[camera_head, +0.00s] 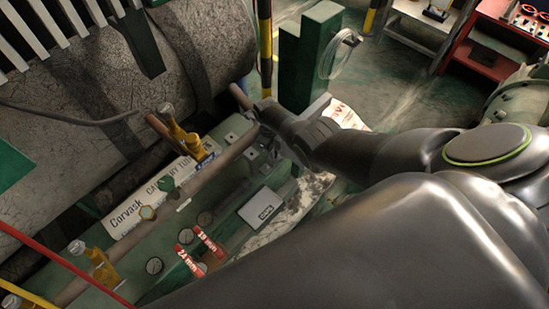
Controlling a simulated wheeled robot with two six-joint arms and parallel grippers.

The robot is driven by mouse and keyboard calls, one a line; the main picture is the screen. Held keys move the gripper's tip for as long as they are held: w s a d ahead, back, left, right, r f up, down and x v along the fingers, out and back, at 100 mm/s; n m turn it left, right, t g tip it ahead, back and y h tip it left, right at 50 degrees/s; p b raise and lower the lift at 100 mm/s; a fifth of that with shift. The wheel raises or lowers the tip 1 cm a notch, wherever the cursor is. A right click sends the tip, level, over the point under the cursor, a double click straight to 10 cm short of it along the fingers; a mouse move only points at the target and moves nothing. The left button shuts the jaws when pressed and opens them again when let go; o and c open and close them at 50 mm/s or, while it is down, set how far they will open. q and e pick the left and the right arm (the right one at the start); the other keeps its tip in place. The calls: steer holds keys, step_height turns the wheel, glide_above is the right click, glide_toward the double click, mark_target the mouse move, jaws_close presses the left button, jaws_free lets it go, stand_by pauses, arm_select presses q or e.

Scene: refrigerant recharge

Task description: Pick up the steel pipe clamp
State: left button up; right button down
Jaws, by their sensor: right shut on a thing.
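My right arm comes in from the right, and its dark right gripper (262,112) is at the upper end of the brown pipe (215,163). The gripper is shut on a small grey metal piece beside the pipe, which I take for the steel pipe clamp; the gripper's own body hides most of it. I cannot tell whether the clamp still touches the pipe. My left gripper is not in view.
Brass valves (186,140) stand along the pipe. The green bench (120,255) carries red-labelled 24 mm and 19 mm items (190,260) and a small grey box (261,206). A green post (300,65) stands behind the gripper. A large grey tank (90,80) fills the left.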

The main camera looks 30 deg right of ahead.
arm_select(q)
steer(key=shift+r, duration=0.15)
arm_select(e)
steer(key=shift+r, duration=0.2)
